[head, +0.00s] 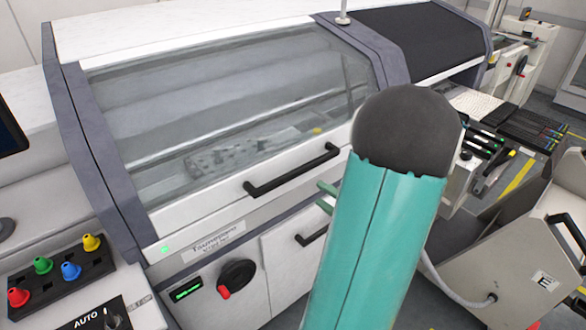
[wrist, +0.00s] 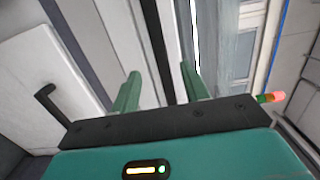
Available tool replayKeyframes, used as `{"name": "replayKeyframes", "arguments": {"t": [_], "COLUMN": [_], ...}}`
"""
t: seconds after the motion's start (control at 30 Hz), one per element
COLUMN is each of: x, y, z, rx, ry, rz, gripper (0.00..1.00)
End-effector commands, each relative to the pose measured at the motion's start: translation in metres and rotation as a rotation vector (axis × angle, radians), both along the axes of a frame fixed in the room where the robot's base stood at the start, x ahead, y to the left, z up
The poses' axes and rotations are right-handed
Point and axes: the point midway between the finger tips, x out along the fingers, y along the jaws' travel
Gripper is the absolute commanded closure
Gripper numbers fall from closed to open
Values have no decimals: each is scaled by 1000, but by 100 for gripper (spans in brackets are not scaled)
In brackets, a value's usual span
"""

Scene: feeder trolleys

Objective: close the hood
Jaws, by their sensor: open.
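The hood (head: 220,110) is a large clear window in a white frame on the machine. It looks lowered over the machine's inside; I cannot tell whether it is fully seated. Its black bar handle (head: 291,171) runs along the lower front edge. My gripper (head: 322,196) is near the right end of that handle, partly hidden by my teal arm. In the wrist view the two green fingers of my gripper (wrist: 162,82) are apart, with a dark strip (wrist: 158,45) running behind the gap. I cannot tell whether that strip is the handle. Nothing is held.
A cabinet door with a black handle (head: 312,236) lies below the hood; its handle also shows in the wrist view (wrist: 47,100). A red-black rotary switch (head: 237,276) and a coloured button box (head: 62,273) are at lower left. A feeder trolley (head: 520,245) stands at right.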

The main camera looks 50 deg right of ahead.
Motion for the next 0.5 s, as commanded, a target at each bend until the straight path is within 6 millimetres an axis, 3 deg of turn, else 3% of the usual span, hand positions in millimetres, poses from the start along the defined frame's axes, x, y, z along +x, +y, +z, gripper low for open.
{"name": "replayKeyframes", "arguments": {"t": [0.07,0.17,0.37,0.5], "x": [-13,-14,13,40], "y": [-14,-19,-23,-29], "z": [-5,-6,-5,-5], "rx": [-5,-11,-12,-12], "ry": [-14,-19,-19,-20], "rz": [-64,-84,-77,-74], "gripper": [55,55,55,55]}}
